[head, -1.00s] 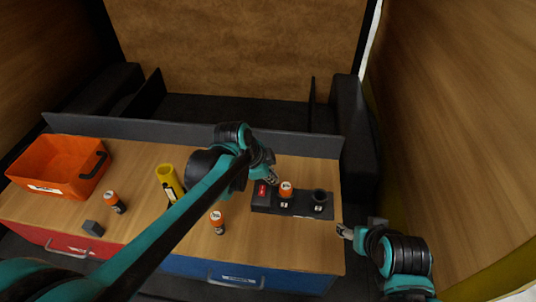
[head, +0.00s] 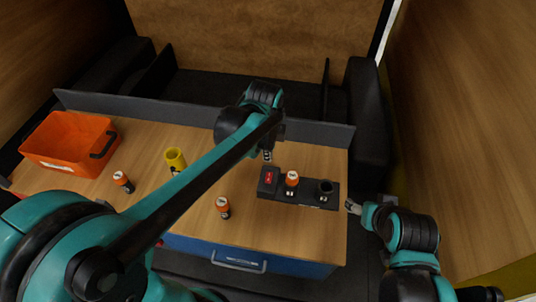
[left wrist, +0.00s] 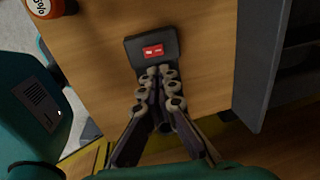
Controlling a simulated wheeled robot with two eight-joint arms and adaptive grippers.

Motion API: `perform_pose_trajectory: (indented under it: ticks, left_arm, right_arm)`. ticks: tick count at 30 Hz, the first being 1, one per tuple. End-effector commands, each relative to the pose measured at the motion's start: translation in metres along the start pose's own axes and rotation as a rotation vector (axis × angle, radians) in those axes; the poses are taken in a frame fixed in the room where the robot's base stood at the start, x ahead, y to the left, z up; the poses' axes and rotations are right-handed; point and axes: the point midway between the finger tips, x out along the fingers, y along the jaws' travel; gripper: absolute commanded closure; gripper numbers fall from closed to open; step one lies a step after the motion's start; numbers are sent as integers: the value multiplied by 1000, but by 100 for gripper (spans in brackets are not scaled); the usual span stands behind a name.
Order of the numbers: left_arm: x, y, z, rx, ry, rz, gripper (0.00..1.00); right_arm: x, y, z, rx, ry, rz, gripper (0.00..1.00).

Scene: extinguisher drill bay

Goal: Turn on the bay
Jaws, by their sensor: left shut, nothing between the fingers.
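The bay is a dark block (head: 308,198) on the right part of the wooden table. Its left end carries a red switch (head: 269,176), also seen in the left wrist view (left wrist: 153,51). An orange-topped canister (head: 292,179) stands upright in one socket; the round socket (head: 325,187) to its right looks empty. My left gripper (head: 267,156) is shut and empty, just behind the switch end; in the left wrist view its fingertips (left wrist: 160,71) overlap the housing's near edge. Contact cannot be told. My right gripper (head: 353,206) is off the table's right edge, its jaws unclear.
Two loose orange-topped canisters stand on the table, one at left (head: 122,180) and one in the middle (head: 223,207). A dark ledge (head: 205,112) runs along the back.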

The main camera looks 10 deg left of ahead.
Motion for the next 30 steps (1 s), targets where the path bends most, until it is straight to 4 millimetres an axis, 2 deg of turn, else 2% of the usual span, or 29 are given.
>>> perform_pose_trajectory:
  ticks: [1, 6, 12, 15, 21, 30]
  left_arm:
    - [14, 0, 0, 0, 0, 0, 100]
    - [52, 0, 0, 0, 0, 0, 100]
    - [87, 0, 0, 0, 1, 0, 100]
    - [97, 0, 0, 0, 1, 0, 100]
    - [105, 0, 0, 0, 1, 0, 100]
    - [106, 0, 0, 0, 1, 2, 100]
  right_arm:
    - [4, 0, 3, 0, 0, 0, 34]
    - [12, 0, 9, 0, 0, 0, 34]
    - [20, 0, 14, 0, 0, 0, 34]
    - [22, 0, 16, 0, 0, 0, 34]
    - [23, 0, 16, 0, 0, 0, 34]
    - [23, 0, 16, 0, 0, 0, 34]
